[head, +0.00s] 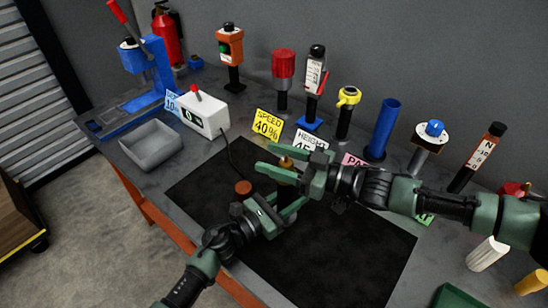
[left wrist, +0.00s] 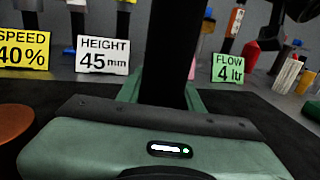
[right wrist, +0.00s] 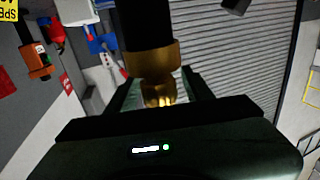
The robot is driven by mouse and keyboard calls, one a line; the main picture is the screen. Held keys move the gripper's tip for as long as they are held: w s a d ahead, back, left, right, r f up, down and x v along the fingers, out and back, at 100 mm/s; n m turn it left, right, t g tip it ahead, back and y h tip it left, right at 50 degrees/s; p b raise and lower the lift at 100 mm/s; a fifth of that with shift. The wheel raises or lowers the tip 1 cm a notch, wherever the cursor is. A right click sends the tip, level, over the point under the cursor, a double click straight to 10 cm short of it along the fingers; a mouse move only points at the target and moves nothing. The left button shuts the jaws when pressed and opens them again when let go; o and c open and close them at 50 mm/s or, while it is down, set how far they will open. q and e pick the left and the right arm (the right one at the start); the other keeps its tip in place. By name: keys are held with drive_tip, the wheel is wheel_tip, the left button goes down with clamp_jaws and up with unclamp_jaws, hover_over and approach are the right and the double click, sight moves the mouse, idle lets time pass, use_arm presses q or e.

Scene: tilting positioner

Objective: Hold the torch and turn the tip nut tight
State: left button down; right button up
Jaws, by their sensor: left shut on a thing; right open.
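The torch shows as a black body (left wrist: 172,50) with a brass tip nut (right wrist: 153,72) at its end. In the head view the brass nut (head: 286,162) stands above the dark mat. My left gripper (head: 290,197) is shut on the torch body below the nut. My right gripper (head: 268,158) is open, with its fingers on either side of the nut. The right wrist view shows the nut between these fingers; whether they touch it I cannot tell. The lower torch is largely hidden by my grippers.
A round copper-brown disc (head: 243,187) is left of the torch. Behind stand a yellow speed card (head: 267,126), a white height card (head: 310,141) and several upright tools, including a blue tube (head: 384,128). A grey tray (head: 151,145) sits left. The front of the black mat (head: 340,265) is clear.

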clamp_jaws()
drive_tip(key=shift+a, duration=0.1)
use_arm(q)
drive_tip(key=shift+d, duration=0.1)
use_arm(e)
drive_tip(key=shift+w+d+r+m+t+h, duration=0.1)
drive_tip(key=shift+w+m+t+h, duration=0.05)
drive_tip(key=shift+m+t+h, duration=0.75)
drive_tip(key=shift+w+d+f+m+t+h, duration=0.15)
drive_tip(key=shift+m+t+h, duration=0.45)
drive_tip(key=shift+t, duration=0.65)
drive_tip(key=shift+w+d+r+m+t+h, duration=0.15)
drive_tip(key=shift+m+t+h, duration=0.35)
drive_tip(key=shift+m+t, duration=0.5)
drive_tip(key=shift+w, duration=0.1)
